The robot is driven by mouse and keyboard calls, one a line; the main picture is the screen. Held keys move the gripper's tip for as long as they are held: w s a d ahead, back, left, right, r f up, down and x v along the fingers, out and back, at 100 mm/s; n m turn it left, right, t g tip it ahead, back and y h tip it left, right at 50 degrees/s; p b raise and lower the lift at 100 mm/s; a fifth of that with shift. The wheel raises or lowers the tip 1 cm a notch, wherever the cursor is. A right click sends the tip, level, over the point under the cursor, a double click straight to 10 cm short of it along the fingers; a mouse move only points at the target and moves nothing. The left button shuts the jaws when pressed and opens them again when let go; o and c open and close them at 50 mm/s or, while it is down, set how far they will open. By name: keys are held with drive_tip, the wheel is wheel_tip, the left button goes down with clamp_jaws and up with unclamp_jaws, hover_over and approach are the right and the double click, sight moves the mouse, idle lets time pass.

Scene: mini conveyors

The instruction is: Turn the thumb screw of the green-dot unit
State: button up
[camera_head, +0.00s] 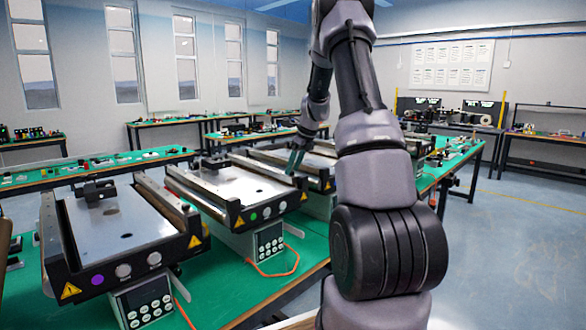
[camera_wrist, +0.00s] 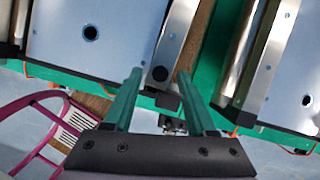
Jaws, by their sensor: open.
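The green-dot unit (camera_head: 232,190) is the middle mini conveyor in the head view, with a green dot (camera_head: 253,217) on its black front panel and two round pale knobs to the right of the dot. My gripper (camera_head: 293,170) is over the front right corner of this unit. In the wrist view my gripper (camera_wrist: 160,75) is open, with its two dark green fingers apart and nothing held. A small dark block (camera_wrist: 160,73) at the end of a metal rail shows between the fingertips. I cannot tell if it is the thumb screw, or if the fingers touch it.
A purple-dot unit (camera_head: 120,240) stands at the front left, and another unit (camera_head: 320,165) stands behind my arm. A keypad box (camera_head: 270,242) with an orange cable (camera_head: 285,268) sits below the green-dot unit. Green bench surface shows between the units.

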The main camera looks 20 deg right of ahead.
drive_tip(key=shift+w+f, duration=0.1)
drive_tip(key=shift+f, duration=0.15)
clamp_jaws()
